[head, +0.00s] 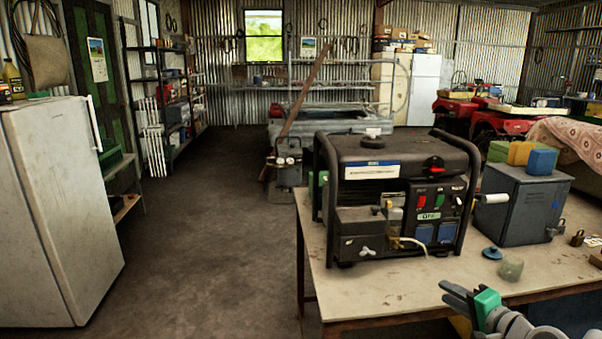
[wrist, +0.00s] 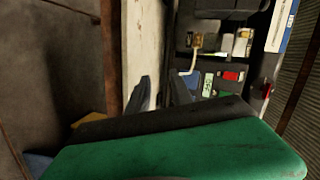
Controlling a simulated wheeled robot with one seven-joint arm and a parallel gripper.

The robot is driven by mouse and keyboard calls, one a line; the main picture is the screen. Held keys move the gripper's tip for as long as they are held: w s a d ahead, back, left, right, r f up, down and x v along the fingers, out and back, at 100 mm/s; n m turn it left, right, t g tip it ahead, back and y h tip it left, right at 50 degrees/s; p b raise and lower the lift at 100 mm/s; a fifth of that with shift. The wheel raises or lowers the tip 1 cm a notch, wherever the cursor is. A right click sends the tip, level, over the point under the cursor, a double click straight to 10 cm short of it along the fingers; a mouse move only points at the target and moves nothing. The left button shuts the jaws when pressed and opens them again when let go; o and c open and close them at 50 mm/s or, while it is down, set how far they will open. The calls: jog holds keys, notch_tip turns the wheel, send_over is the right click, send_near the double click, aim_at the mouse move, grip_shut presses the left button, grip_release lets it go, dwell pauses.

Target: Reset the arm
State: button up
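My gripper (head: 447,292) is at the lower right of the head view, by the front edge of the workbench (head: 375,290). Its two dark fingers stand apart with nothing seen between them. In the wrist view my gripper (wrist: 160,88) shows the same gap, with the bench top (wrist: 146,40) beyond it. The green and black part filling the bottom of the wrist view is my own and hides what is below. My arm runs out of the head view at the lower right corner.
A black generator (head: 400,190) stands on the bench, behind and left of my gripper. A grey metal box (head: 520,205) with coloured blocks stands right of it. A blue lid (head: 492,253) and a greenish lump (head: 511,268) lie nearby. Open floor (head: 210,240) extends left, towards a white fridge (head: 60,210).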

jog(key=s+a+r+n+g+p, duration=0.1)
jog(key=a+r+n+g+p, duration=0.2)
jog(key=a, duration=0.6)
jog(key=s+a+r+n+g+p, duration=0.15)
jog(key=a+n+g+p, duration=0.3)
jog(key=a, duration=0.45)
jog(key=s+a+r+n+g+h+p, duration=0.1)
jog(key=s+a+n+g+p, duration=0.1)
jog(key=s, duration=0.6)
jog(key=s+a+r+n+g+h+p, duration=0.1)
jog(key=s+a+r+n+h+p, duration=0.1)
jog(key=s+a, duration=0.3)
jog(key=s+n+p, duration=0.1)
jog(key=s, duration=0.1)
jog(key=shift+s+a+r+g, duration=0.15)
jog(key=shift+s+a+g, duration=0.1)
jog(key=shift+s+g, duration=0.1)
jog(key=shift+n, duration=0.25)
